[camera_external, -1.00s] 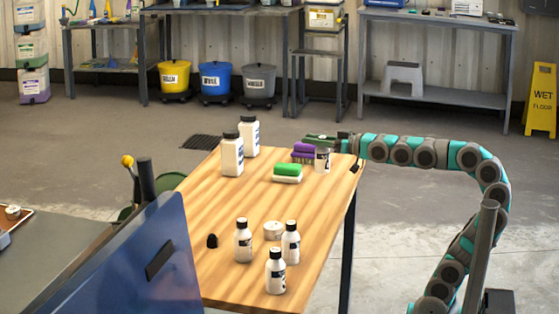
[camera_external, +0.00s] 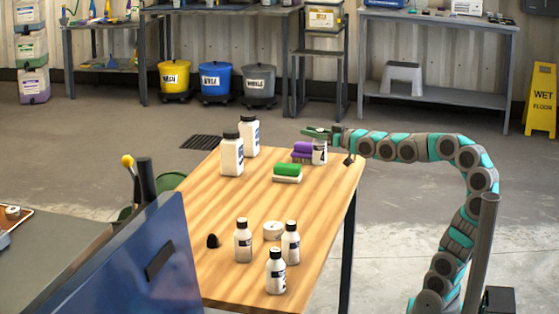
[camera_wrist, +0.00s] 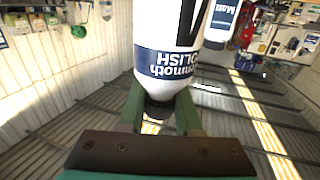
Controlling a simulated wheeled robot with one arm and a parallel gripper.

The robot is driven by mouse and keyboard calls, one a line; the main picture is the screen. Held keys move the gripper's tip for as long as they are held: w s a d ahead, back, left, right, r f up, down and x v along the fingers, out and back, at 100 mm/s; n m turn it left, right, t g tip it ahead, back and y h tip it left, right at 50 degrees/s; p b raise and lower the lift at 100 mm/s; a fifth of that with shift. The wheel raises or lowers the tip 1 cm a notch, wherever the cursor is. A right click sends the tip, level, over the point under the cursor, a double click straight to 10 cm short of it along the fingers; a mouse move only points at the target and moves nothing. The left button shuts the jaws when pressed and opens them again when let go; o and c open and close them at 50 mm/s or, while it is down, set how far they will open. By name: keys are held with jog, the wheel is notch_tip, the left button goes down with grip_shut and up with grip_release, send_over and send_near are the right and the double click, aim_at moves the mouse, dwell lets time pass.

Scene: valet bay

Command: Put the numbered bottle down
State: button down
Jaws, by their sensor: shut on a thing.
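My gripper (camera_external: 320,132) is at the far right end of the wooden table, with its fingers shut on the dark cap of a white bottle (camera_external: 319,153). In the wrist view, the green fingers (camera_wrist: 160,108) close around the dark neck end of this bottle (camera_wrist: 165,45). Its navy label reads "POLISH", upside down in the picture. The bottle hangs upright below the gripper. I cannot tell whether its base touches the table (camera_external: 230,205). No number is readable on it.
A purple brush (camera_external: 301,150) is close beside the held bottle, and a green-topped brush (camera_external: 288,171) is nearer. Two large white bottles (camera_external: 232,156) (camera_external: 249,137) stand left. Several small bottles (camera_external: 276,272) and a white round thing (camera_external: 272,230) stand at the near end. The table's middle is clear.

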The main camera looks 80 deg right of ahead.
jog(key=w+d+f, duration=0.3)
jog(key=w+f, duration=0.1)
jog(key=w, duration=0.4)
jog(key=shift+w+f, duration=0.15)
jog(key=shift+d, duration=0.1)
jog(key=shift+f, duration=0.2)
jog(key=c, duration=0.6)
grip_release()
